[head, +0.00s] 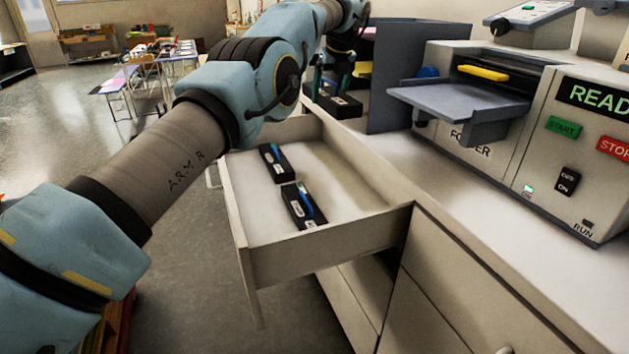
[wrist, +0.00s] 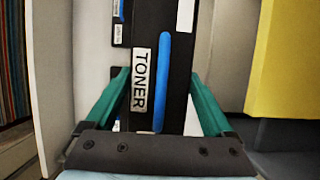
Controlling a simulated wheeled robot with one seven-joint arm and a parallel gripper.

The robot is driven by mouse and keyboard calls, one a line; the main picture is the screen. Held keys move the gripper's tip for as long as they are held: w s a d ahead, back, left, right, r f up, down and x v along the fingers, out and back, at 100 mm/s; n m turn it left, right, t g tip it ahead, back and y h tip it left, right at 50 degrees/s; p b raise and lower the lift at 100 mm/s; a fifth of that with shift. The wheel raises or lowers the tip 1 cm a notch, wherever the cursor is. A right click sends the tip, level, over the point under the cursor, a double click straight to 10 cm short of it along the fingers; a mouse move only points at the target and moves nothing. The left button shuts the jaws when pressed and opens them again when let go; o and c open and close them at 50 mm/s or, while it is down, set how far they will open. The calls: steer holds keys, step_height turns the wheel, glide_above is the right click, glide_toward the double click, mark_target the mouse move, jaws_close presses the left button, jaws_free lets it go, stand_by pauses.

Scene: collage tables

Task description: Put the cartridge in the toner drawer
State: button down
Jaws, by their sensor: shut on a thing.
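The open toner drawer (head: 335,175) is pulled out below the counter.
A grey machine with a tray (head: 460,100) and a READY panel (head: 590,95) stands on the counter (head: 470,205) to the right. A dark upright panel (head: 397,75) stands close to the held cartridge.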

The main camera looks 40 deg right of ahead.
steer(key=b, duration=0.5)
glide_above(325, 185)
steer(key=s, duration=0.1)
step_height(325, 185, down, 8)
steer(key=f+p, duration=0.1)
steer(key=f, duration=0.6)
steer(key=f+p, duration=0.1)
steer(key=f, duration=0.5)
steer(key=shift+s+a+f, duration=0.1)
steer(key=shift+a+f, duration=0.1)
steer(key=shift+f, duration=0.2)
steer(key=shift+f+p, duration=0.75)
steer(key=shift+f, duration=1.65)
steer(key=shift+f, duration=0.2)
jaws_free()
